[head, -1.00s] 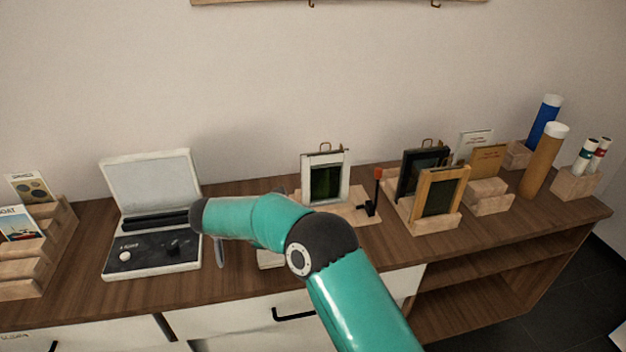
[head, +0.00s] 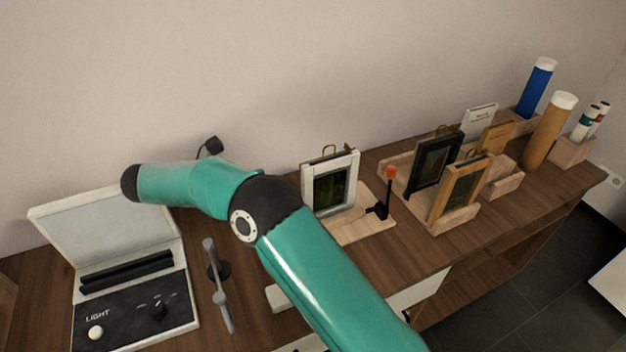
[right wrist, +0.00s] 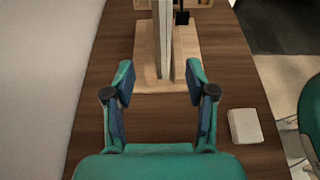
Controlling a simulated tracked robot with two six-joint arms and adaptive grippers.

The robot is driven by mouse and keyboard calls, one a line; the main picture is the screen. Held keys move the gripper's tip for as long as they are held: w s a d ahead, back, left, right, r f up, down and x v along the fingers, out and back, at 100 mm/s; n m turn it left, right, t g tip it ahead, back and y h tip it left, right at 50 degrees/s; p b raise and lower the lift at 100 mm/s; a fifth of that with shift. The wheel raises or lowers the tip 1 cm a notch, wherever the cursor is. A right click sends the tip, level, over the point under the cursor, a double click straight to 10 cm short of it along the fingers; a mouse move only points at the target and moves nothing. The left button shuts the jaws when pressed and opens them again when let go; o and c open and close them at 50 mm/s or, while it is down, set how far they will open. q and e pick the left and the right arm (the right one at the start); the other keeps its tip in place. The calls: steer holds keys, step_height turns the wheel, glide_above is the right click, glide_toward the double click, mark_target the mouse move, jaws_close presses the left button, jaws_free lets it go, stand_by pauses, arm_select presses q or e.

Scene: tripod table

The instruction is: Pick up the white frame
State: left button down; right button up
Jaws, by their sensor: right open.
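The white frame (head: 331,185) stands upright on a light wooden stand (head: 366,230) beside a black clamp with a red-tipped lever (head: 390,180). It holds a dark green panel and has a brass hook on top. The right wrist view shows the white frame (right wrist: 162,35) nearly edge-on. My right gripper (right wrist: 160,72) is open, its teal fingers with blue pads on either side of the frame's line, the near edge at about fingertip level. No contact shows. In the head view my right arm hides this gripper. My left gripper is in neither view.
A light box (head: 120,270) with open lid stands left, beside a grey upright tool (head: 218,290). Black (head: 434,160) and wooden (head: 460,188) frames stand in a rack at right, before tubes (head: 550,130). A small white block (right wrist: 245,126) lies near the front edge.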

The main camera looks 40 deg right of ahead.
steer(key=b, duration=0.1)
glide_toward(322, 187)
steer(key=d+f, duration=0.3)
steer(key=d, duration=0.2)
steer(key=shift+x, duration=2.95)
steer(key=shift+a+f, duration=0.15)
steer(key=shift+c, duration=0.3)
jaws_close()
